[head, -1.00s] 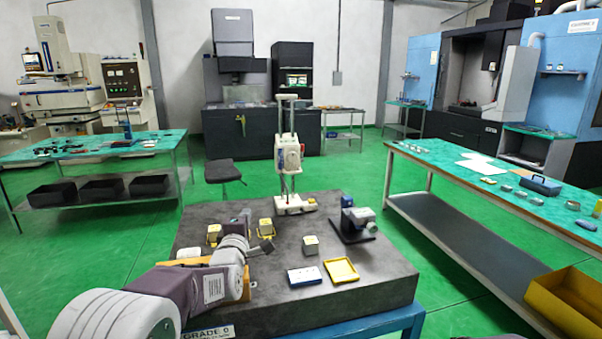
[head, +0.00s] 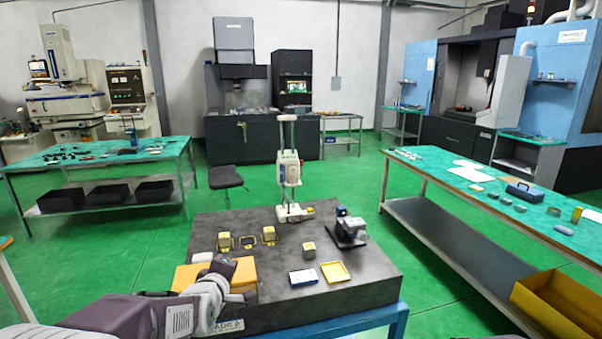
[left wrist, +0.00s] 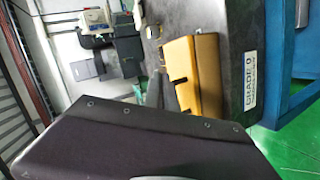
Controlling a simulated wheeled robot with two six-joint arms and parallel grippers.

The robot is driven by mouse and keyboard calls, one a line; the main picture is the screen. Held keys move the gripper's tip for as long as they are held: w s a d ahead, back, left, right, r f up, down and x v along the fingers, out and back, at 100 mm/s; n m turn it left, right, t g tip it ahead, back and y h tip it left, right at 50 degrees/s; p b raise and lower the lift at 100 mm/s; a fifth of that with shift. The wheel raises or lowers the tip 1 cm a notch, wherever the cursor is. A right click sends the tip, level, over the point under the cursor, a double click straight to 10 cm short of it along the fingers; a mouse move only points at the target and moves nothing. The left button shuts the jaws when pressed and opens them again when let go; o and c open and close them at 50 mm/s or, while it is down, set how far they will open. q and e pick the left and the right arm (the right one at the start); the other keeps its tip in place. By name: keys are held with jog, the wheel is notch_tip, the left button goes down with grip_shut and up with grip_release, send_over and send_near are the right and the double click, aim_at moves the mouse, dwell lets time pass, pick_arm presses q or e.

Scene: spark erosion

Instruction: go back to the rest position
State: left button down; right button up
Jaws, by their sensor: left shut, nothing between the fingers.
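My left arm comes in from the lower left of the head view. My right gripper is out of view.
A green-topped bench (head: 470,180) stands right, with a yellow bin (head: 555,310).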

pick_arm(q)
jog(key=s+f+m+g, duration=0.6)
jog(key=s+f+m, duration=0.1)
jog(key=s, duration=0.6)
jog(key=s+f+m+g+p, duration=0.1)
jog(key=s+f+m+g, duration=0.5)
jog(key=s+f, duration=0.3)
jog(key=s+m, duration=0.1)
jog(key=s, duration=0.3)
jog(key=shift+s+p, duration=0.3)
